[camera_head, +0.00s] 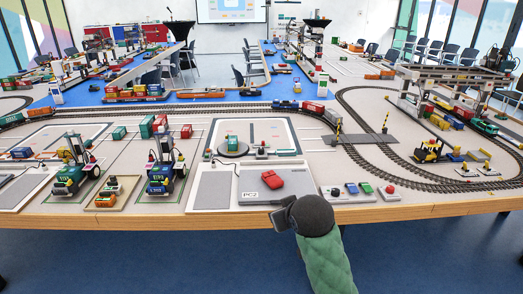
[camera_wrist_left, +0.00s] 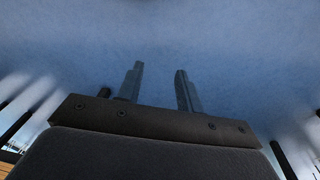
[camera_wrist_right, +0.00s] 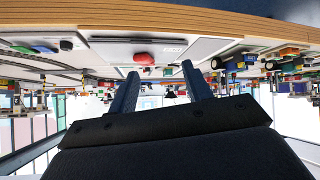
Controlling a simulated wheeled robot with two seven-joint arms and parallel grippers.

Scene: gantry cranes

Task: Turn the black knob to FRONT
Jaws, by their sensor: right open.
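The black knob (camera_head: 335,192) sits on a small light panel (camera_head: 360,198) near the table's front edge, left of a blue, a green and a red control. It also shows in the right wrist view as a small dark lump (camera_wrist_right: 66,45). Its marking and pointing direction are too small to read. My right gripper (camera_head: 280,216) is at the table's front edge, left of the knob and apart from it; its fingers (camera_wrist_right: 160,80) are spread and empty. My left gripper (camera_wrist_left: 155,78) shows only in its wrist view, fingers apart and empty over blue floor.
Toy reach stackers (camera_head: 166,166) stand further left. A yellow forklift (camera_head: 430,152) and tracks are to the right. The wooden edge (camera_head: 420,210) borders the table.

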